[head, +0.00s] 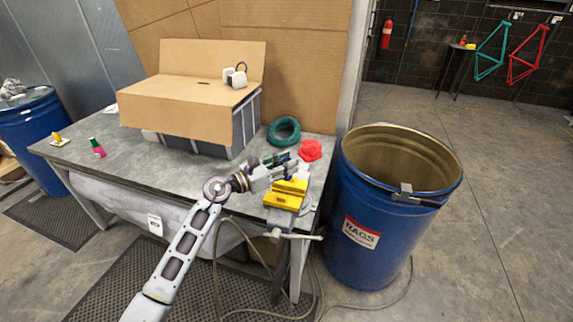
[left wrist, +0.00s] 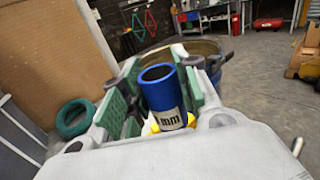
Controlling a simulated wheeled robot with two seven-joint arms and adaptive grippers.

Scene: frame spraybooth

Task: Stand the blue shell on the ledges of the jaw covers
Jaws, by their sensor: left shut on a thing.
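The blue shell (left wrist: 161,94) is an open-topped tube with a white label reading "mm". It stands between the green-padded fingers of my left gripper (left wrist: 163,92) in the left wrist view, its open end facing up. In the head view my left gripper (head: 284,165) is shut on it, just behind and above the yellow jaw covers (head: 287,193); the shell is not clearly seen there. A bit of yellow cover (left wrist: 155,127) shows beside the shell in the left wrist view. The ledges are hidden, and I cannot tell whether the shell touches them. My right gripper is not in view.
The covers are on a vise at the right end of the grey bench (head: 110,150). A red object (head: 310,150) and a green coil (head: 284,131) lie behind. A cardboard-covered crate (head: 190,106) fills the middle. A blue rags drum (head: 385,225) stands close right.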

